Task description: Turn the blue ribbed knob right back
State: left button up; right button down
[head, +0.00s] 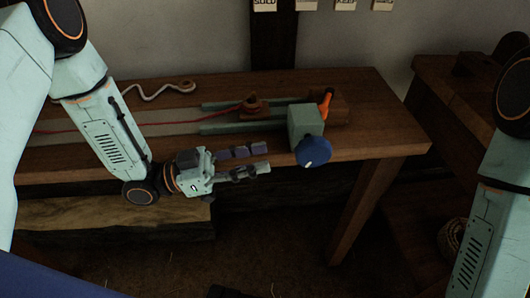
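The blue ribbed knob (313,152) sits on the front of a green box (305,122) near the right end of the wooden bench (375,128). A short pale mark shows low on the knob's face. My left gripper (256,161) is left of the knob, in front of the bench's front edge. Its two fingers point right towards the knob, with a gap between them and nothing held. The fingertips look apart from the knob. My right arm comes in at the right edge; its gripper is not in view.
An orange handle (326,103) stands behind the green box. A pale rope (165,88) lies on the bench at the back left. Another wooden table (450,85) stands at the right.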

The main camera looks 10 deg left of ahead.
aim_at(302, 143)
pick_arm(q)
jog(key=d+r, duration=0.1)
jog(key=d+r+y, duration=0.2)
jog(key=shift+w+d+r+g, duration=0.2)
jog(key=shift+w+d+g, duration=0.05)
jog(key=shift+w+g, duration=0.15)
jog(key=shift+w+d+f, duration=0.15)
jog(key=shift+w+d, duration=0.2)
jog(key=shift+d, duration=0.25)
jog(key=x, duration=0.3)
jog(key=shift+s+b, duration=0.1)
jog(key=shift+b, duration=0.3)
jog(key=shift+x, duration=1.7)
jog(key=shift+c, duration=0.4)
jog(key=shift+b, duration=0.3)
grip_shut()
